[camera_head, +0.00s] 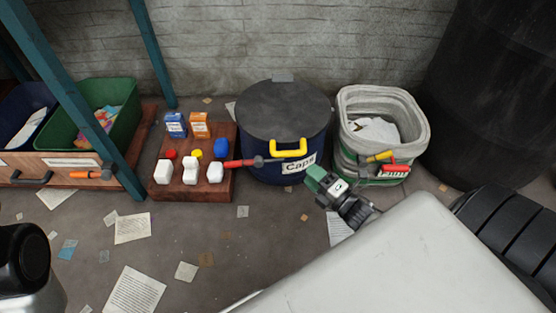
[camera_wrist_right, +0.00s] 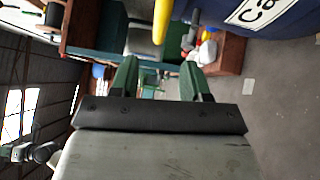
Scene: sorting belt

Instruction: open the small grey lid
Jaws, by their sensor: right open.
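The blue bin (camera_head: 262,162) labelled "Caps" stands against the wall, with a round dark grey lid (camera_head: 282,112) lying shut over its top. A small grey tab shows at the lid's back edge. A yellow handle (camera_head: 288,151) sticks out at the front, and it also shows at the top of the right wrist view (camera_wrist_right: 162,18). My right gripper (camera_head: 313,183) is in front of the bin, below and right of the handle. Its green fingers are apart with nothing held between them (camera_wrist_right: 158,70). My left gripper is not in view.
A wooden block (camera_head: 210,186) with bottles and small boxes stands left of the bin. A grey and green basket (camera_head: 382,160) stands right. Green (camera_head: 105,125) and blue bins are far left. Papers litter the floor.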

